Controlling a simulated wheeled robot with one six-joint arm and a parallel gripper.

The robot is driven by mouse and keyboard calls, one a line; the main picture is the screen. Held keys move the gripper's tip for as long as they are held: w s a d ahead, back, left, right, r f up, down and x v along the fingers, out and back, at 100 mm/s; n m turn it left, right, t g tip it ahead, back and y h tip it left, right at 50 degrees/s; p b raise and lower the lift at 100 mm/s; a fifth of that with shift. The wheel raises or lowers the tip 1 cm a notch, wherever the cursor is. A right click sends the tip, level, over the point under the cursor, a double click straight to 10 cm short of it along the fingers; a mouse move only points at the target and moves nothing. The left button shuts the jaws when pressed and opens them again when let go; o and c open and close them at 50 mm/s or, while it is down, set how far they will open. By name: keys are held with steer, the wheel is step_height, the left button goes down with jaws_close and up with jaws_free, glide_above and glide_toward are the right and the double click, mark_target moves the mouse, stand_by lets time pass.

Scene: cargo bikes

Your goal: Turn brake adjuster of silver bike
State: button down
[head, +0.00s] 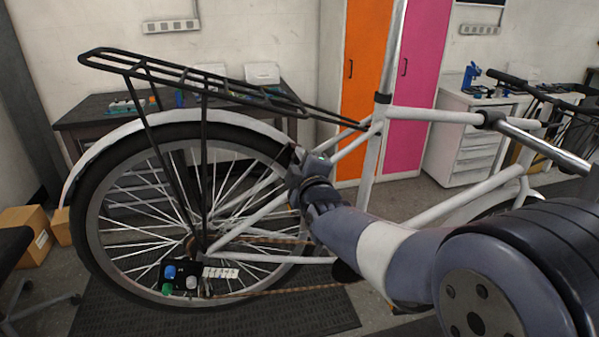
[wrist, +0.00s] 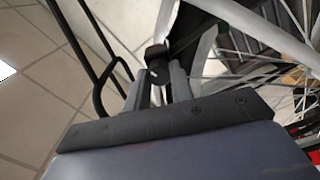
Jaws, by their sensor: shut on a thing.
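The silver bike (head: 437,116) stands across the head view, with its rear wheel at the left and a black rack above it. My gripper (head: 303,165) is at the front upper edge of the rear wheel, by the frame. In the wrist view my gripper (wrist: 159,80) has its two grey fingers closed on a small dark knob (wrist: 157,57) with a pale mark, which looks like the brake adjuster. In the head view my arm and gripper hide the knob. The wrist view shows a pale frame tube and spokes close beside the fingers.
The black rack (head: 190,75) sits over the wheel, and its dark bars also run close at the left of the wrist view (wrist: 85,55). A dark workbench (head: 85,113) and orange and pink lockers (head: 365,75) stand behind.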

steer(key=n+b, duration=0.1)
steer(key=n, duration=0.4)
steer(key=shift+n+b, duration=0.3)
steer(key=n, duration=0.5)
steer(key=shift+n, duration=0.3)
steer(key=shift+f, duration=0.1)
steer(key=c, duration=1.2)
jaws_free()
steer(key=shift+c, duration=0.2)
steer(key=b+v, duration=0.1)
steer(key=v, duration=0.9)
steer(key=shift+s, duration=0.4)
steer(key=shift+d, duration=0.1)
steer(key=shift+p+x, duration=0.4)
steer(key=shift+x, duration=5.05)
